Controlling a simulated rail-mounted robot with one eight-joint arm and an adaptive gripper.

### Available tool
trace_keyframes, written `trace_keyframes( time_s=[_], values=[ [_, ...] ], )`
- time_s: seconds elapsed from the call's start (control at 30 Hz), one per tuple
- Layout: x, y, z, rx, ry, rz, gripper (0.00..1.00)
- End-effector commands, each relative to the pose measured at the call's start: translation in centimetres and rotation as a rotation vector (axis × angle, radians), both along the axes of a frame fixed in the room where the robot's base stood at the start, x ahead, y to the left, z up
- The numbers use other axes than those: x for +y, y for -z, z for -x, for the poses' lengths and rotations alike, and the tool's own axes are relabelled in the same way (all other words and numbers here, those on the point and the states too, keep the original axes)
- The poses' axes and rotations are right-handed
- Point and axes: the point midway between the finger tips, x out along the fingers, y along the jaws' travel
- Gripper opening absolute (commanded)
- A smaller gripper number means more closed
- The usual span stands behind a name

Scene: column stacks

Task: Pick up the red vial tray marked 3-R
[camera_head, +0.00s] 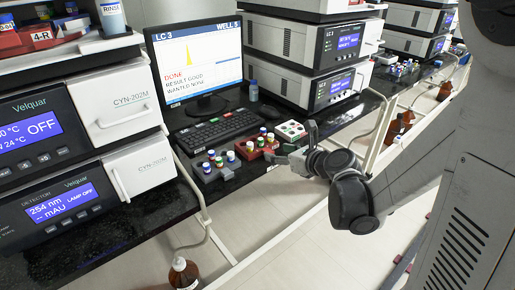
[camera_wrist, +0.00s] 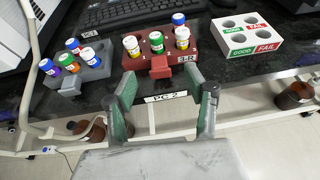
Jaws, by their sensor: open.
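The red vial tray (camera_wrist: 152,50) marked 3-R sits near the front edge of the black bench in the wrist view, its label at its right front. The tray also shows in the head view (camera_head: 247,154), in front of the keyboard. My gripper (camera_wrist: 168,84) is open and empty, its two green-padded fingers apart just in front of the tray, one on each side of the tab's line. I cannot tell whether the fingers touch the tray.
A grey vial tray (camera_wrist: 94,72) stands left of the red tray. A white GOOD/FAIL block (camera_wrist: 247,38) with empty holes stands to its right. The keyboard (camera_head: 222,129) and monitor (camera_head: 200,62) are behind. Brown bottles (camera_wrist: 294,95) stand below the bench edge.

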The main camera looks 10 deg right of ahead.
Motion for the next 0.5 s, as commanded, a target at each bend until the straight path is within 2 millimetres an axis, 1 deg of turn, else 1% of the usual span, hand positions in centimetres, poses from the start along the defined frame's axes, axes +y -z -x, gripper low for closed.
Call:
trace_keyframes(
  time_s=[0.17,0.37,0.5],
  values=[
    [0.4,0.5,-0.6,0.0,-0.002,-0.001,0.49],
    [1.4,2.0,-2.6,0.0,-0.003,0.001,0.49],
    [1.9,2.5,-4.1,0.0,-0.002,0.0,0.49]
  ],
)
